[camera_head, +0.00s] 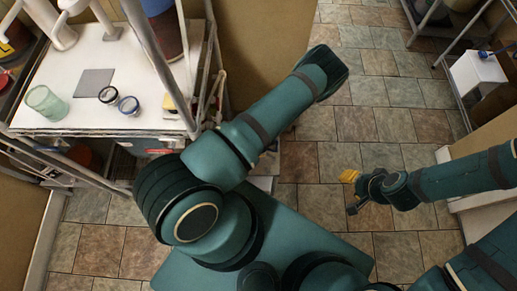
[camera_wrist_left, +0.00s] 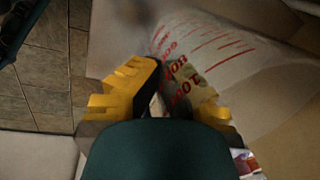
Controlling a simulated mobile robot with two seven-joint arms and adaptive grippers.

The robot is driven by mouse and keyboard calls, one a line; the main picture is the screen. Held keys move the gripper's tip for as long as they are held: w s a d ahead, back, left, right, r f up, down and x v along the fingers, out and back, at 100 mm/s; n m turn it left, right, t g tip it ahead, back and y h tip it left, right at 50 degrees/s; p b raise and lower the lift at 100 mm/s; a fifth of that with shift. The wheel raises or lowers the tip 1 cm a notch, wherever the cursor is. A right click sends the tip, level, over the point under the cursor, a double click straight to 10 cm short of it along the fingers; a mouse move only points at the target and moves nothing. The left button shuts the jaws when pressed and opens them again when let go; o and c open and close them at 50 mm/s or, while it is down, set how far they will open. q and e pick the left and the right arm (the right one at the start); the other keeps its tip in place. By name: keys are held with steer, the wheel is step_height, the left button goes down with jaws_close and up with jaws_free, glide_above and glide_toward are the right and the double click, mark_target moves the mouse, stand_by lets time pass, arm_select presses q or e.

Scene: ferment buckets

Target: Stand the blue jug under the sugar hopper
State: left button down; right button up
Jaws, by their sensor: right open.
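I cannot pick out the blue jug or the sugar hopper with certainty in either view. My right gripper (camera_head: 352,192) hangs open and empty over the tiled floor in the head view. My left arm crosses the middle of the head view, and its gripper is hidden there. I cannot tell whether the fingers hold anything.
A white-topped cart (camera_head: 60,75) at the left carries a green glass (camera_head: 46,103), a grey square (camera_head: 94,82), two round ringed items (camera_head: 118,101) and a dark reddish container (camera_head: 165,30). A white stand (camera_head: 476,78) is at the right. Tiled floor (camera_head: 375,120) between is clear.

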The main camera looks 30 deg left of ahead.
arm_select(q)
steer(key=shift+f, duration=0.3)
steer(key=c, duration=1.6)
jaws_free()
steer(key=o, duration=0.5)
steer(key=shift+c, duration=0.2)
